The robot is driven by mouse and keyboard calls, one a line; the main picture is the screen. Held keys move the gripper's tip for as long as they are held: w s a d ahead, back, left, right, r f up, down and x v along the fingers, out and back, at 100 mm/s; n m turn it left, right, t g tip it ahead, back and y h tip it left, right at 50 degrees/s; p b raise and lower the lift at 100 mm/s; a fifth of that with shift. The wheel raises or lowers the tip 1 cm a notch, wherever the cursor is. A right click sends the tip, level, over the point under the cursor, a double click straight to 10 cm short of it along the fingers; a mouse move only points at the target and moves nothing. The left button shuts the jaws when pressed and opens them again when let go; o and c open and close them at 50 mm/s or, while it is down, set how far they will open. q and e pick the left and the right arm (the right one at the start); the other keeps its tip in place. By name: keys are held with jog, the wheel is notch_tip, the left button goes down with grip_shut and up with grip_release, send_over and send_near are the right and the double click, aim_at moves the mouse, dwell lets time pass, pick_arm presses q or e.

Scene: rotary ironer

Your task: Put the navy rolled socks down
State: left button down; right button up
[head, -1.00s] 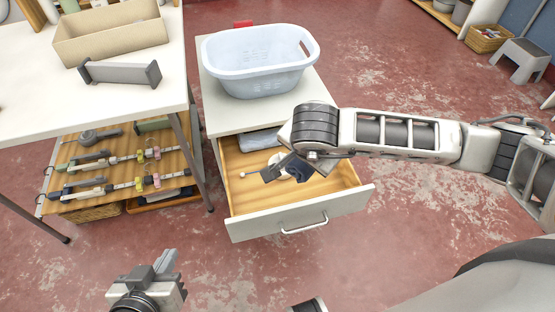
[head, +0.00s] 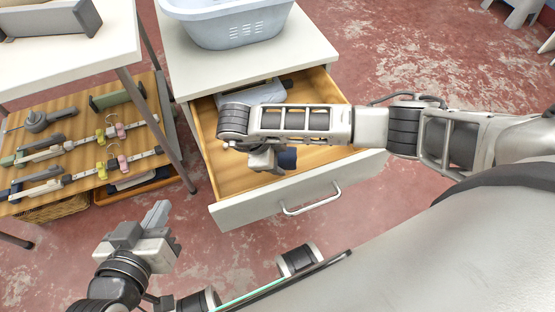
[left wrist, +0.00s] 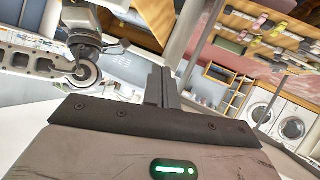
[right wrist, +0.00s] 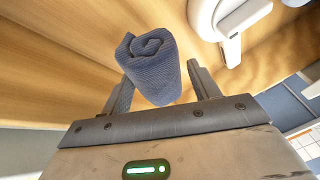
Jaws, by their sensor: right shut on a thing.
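The navy rolled socks (right wrist: 150,65) are a ribbed dark-blue roll, held between the fingers of my right gripper (right wrist: 163,90) in the right wrist view. In the head view the socks (head: 287,158) show as a dark patch beside my right gripper (head: 268,160), inside the open wooden drawer (head: 232,178). I cannot tell whether they touch the drawer floor. My right forearm hides part of the drawer. My left gripper (head: 152,225) is in front of and left of the drawer, empty. Its fingers are together in the left wrist view (left wrist: 162,87).
A grey-blue item (head: 250,96) lies at the drawer's back left. A white plastic object (right wrist: 228,22) lies near the socks. A pale blue basket (head: 230,25) stands on the cabinet top (head: 310,50). A table with a hanger-laden shelf (head: 85,145) stands left.

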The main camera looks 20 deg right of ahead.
notch_tip(320, 180, down, 4)
jog(key=shift+r+b, duration=0.25)
jog(key=shift+b, duration=0.35)
jog(key=shift+f, duration=0.1)
jog(key=o, duration=1)
jog(key=shift+c, duration=0.2)
jog(key=shift+r, duration=0.25)
pick_arm(q)
jog(key=p, duration=0.1)
jog(key=f+g+p, duration=0.1)
jog(key=p, duration=0.1)
jog(key=shift+a+f+y, duration=0.2)
jog(key=shift+a+y, duration=0.1)
pick_arm(e)
jog(key=v, duration=1.2)
pick_arm(q)
jog(key=shift+p, duration=0.3)
pick_arm(e)
jog(key=shift+w, duration=0.1)
